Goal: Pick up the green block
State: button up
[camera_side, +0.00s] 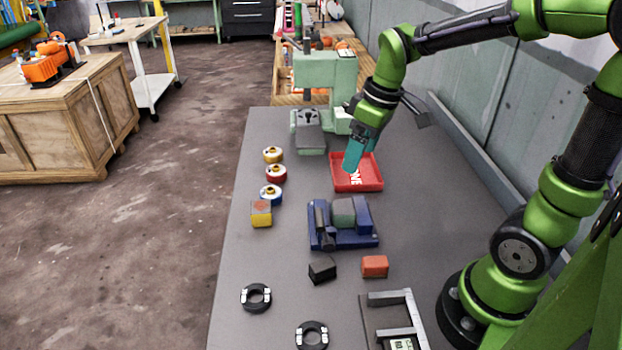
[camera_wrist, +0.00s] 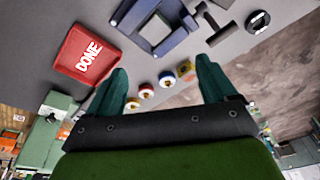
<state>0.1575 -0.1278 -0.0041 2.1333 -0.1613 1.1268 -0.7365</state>
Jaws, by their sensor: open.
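A dull grey-green block (camera_side: 343,212) sits in a dark blue vise-like fixture (camera_side: 328,243) on the grey table; it is the only block here that looks green. The fixture also shows at the top of the wrist view (camera_wrist: 127,22), ahead of the fingers. My gripper (camera_side: 352,158) has teal fingers and hangs in the air near the red tray, farther back than the fixture. In the wrist view my gripper (camera_wrist: 163,70) has its fingers wide apart, with nothing held between them.
The red tray marked DONE (camera_side: 372,185) lies behind the fixture. A pale green machine (camera_side: 325,72) stands at the back. Black rings (camera_side: 256,297) lie in front.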

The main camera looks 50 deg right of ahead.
jog(key=w+d+n, duration=0.1)
jog(key=n, duration=0.1)
jog(key=n+g, duration=0.1)
jog(key=n, duration=0.4)
send_near(343, 206)
jog(key=f, duration=0.5)
jog(key=shift+w+a+f, duration=0.1)
jog(key=shift+w, duration=0.2)
jog(key=shift+w+a+f, duration=0.1)
jog(key=shift+a+f, duration=0.1)
jog(key=shift+f, duration=1.15)
jog(key=shift+w+a+f, duration=0.1)
jog(key=shift+a+f, duration=0.15)
jog(key=shift+f, duration=1.05)
jog(key=shift+c, duration=0.4)
jog(key=shift+r, duration=0.1)
jog(key=c, duration=1.3)
